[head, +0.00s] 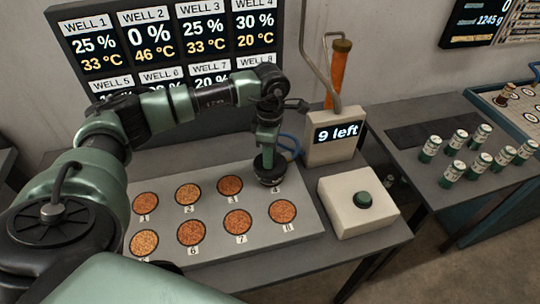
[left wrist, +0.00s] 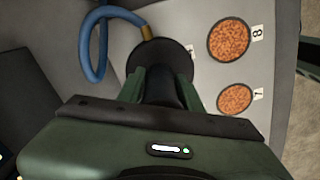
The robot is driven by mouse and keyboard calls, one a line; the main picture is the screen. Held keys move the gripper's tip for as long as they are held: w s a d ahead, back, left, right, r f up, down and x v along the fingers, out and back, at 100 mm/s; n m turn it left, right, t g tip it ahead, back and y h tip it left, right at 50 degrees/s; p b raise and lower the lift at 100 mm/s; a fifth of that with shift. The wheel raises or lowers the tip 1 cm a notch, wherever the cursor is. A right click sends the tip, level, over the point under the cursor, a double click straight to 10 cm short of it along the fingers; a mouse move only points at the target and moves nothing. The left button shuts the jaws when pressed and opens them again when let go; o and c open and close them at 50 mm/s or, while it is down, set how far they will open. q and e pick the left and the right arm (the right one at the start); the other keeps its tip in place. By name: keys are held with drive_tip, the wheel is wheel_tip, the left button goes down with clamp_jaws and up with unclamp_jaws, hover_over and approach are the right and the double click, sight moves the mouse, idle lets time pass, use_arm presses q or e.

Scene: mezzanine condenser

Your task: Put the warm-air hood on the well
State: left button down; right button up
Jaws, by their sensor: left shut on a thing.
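The warm-air hood (head: 270,172) is a round black disc at the back right of the well plate (head: 306,214), over the place of well 4, which it hides. Its "4" label shows at the hood's front edge. I cannot tell whether the hood rests on the plate or hovers just above it. My left gripper (head: 267,148) points down and is shut on the hood's dark handle; the left wrist view shows its green fingers (left wrist: 160,88) on both sides of it. Several other wells with orange-brown grains, such as well 8 (head: 283,211) and well 3 (head: 230,186), are uncovered. My right gripper is not in view.
A blue hose (left wrist: 85,60) runs to the hood. The display (head: 170,45) reads 30 % and 20 °C for well 4. Right of the plate are a "9 left" box (head: 336,135) and a beige box with a green button (head: 364,201). Several vials (head: 455,172) stand farther right.

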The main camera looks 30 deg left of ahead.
use_arm(q)
drive_tip(key=shift+f, duration=0.85)
drive_tip(key=shift+f, duration=0.2)
drive_tip(key=c, duration=0.9)
unclamp_jaws()
drive_tip(key=shift+c, duration=0.2)
